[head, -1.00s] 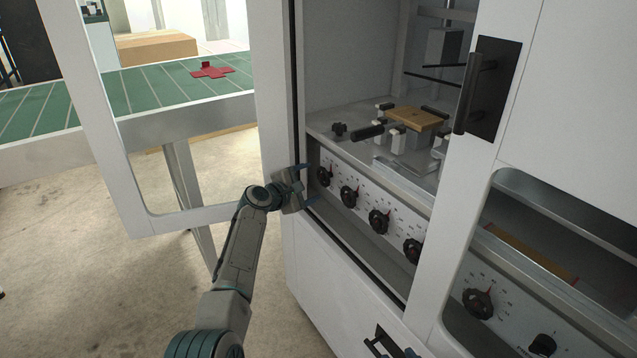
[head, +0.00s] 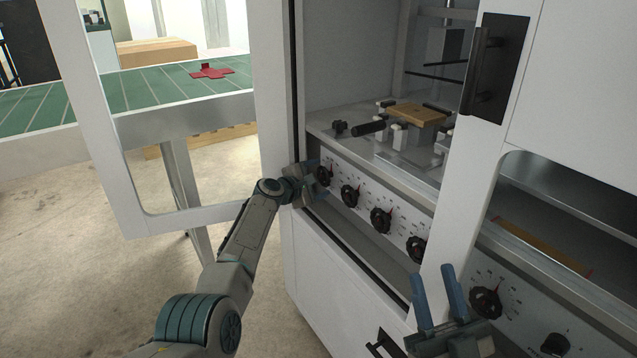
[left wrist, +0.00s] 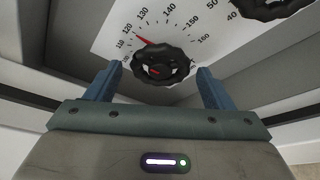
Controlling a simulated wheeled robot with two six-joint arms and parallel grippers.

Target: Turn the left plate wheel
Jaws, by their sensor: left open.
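The leftmost black plate wheel (head: 324,174) is on the white scale panel inside the machine's open bay. In the left wrist view the same wheel (left wrist: 161,62) lies ahead between the two fingers, its red pointer near 120 to 130. My left gripper (head: 316,178) is open at this wheel, with its blue fingers (left wrist: 158,82) either side of it. I see no clear contact. My right gripper (head: 437,284) is open and empty at the bottom right, in front of the white frame.
Several more black wheels (head: 381,220) follow to the right along the panel. The white door frame (head: 270,110) stands just left of my left gripper. A green table (head: 150,92) with a red cross-shaped piece (head: 211,71) is at the back left.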

